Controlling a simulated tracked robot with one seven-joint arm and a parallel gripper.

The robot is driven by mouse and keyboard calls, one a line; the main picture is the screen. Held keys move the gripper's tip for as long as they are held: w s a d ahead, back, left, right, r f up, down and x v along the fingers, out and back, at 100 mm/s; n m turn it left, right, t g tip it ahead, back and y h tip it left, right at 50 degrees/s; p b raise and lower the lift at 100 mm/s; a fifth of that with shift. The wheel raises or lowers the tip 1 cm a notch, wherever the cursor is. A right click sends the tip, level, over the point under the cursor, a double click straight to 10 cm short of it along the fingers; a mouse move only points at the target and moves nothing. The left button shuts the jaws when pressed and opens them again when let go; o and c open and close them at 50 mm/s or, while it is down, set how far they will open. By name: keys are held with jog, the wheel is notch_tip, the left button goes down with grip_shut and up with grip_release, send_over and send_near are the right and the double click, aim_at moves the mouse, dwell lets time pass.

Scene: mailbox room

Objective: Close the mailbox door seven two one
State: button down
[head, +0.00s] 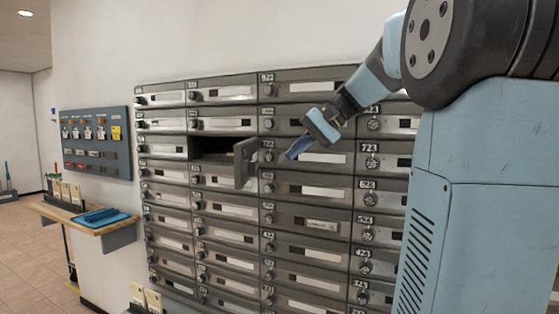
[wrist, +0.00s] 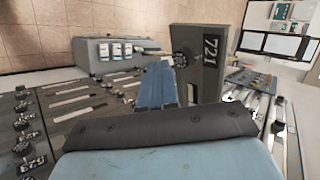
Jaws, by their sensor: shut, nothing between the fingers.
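Mailbox door 721 (head: 245,164) stands swung open, sticking out from the grey mailbox wall. Its dark, open compartment (head: 211,148) shows to the left of it. In the wrist view the door (wrist: 208,70) shows its "721" label and a round lock (wrist: 180,59). My gripper (head: 291,155) is shut and empty, just right of the door in the head view. In the wrist view my blue fingertips (wrist: 160,67) are beside the door's lower left part, close to the lock. I cannot tell whether they touch the door.
The other mailbox doors (head: 307,190) around it look shut, with knobs standing out. At left are a grey wall panel (head: 96,143) and a wooden shelf (head: 75,222) with a blue tray (head: 104,217). The floor (head: 25,250) at far left is mostly clear.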

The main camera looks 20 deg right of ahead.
aim_at(243, 184)
jog(key=shift+w+a+r+x, duration=0.15)
jog(key=shift+a+r+x, duration=0.2)
jog(key=shift+x, duration=1.6)
jog(key=shift+w+a+r+x, duration=0.1)
jog(key=shift+a+r+x, duration=0.2)
jog(key=shift+x, duration=1.7)
jog(key=shift+w+a+r+x, duration=0.15)
jog(key=shift+a+r+x, duration=0.15)
jog(key=shift+x, duration=1.65)
jog(key=shift+r, duration=0.1)
